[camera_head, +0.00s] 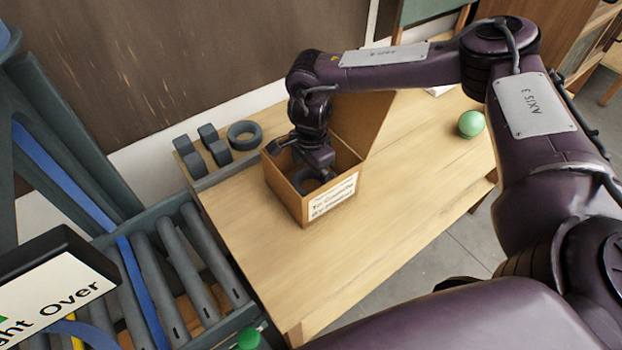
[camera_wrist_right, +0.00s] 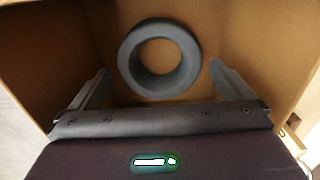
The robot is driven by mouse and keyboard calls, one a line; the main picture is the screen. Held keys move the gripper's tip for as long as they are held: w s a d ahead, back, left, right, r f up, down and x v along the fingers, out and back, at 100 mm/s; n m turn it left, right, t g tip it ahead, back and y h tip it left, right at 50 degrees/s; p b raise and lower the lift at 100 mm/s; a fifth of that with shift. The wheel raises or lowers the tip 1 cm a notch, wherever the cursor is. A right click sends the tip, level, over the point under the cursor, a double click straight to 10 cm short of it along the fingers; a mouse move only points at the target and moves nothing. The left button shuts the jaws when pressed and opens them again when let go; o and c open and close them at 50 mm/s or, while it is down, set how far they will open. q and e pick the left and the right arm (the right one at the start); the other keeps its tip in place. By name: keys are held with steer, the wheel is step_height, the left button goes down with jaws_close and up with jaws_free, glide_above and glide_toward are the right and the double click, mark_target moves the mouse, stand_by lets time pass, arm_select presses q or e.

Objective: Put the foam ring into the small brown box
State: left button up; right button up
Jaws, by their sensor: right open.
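The small brown box (camera_head: 282,195) stands open on the wooden table, with its flap raised at the back right and a white label on its front. A dark grey foam ring (camera_wrist_right: 128,62) lies flat on the box floor, near the far wall in the right wrist view. Part of it shows inside the box in the head view (camera_head: 303,178). My right gripper (camera_wrist_right: 160,70) is open and reaches down into the box, its fingers apart on either side of the ring, without visible contact. My left gripper is not in view.
A grey tray (camera_head: 208,182) at the table's back left holds another dark ring (camera_head: 233,140) and two dark blocks. A green ball (camera_head: 471,124) sits at the table's right. A roller conveyor (camera_head: 205,265) adjoins the left. The table's front (camera_head: 345,260) is clear.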

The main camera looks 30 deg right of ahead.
step_height(320, 180, up, 9)
steer(key=b, duration=0.1)
steer(key=shift+f, duration=0.15)
stand_by(0.4)
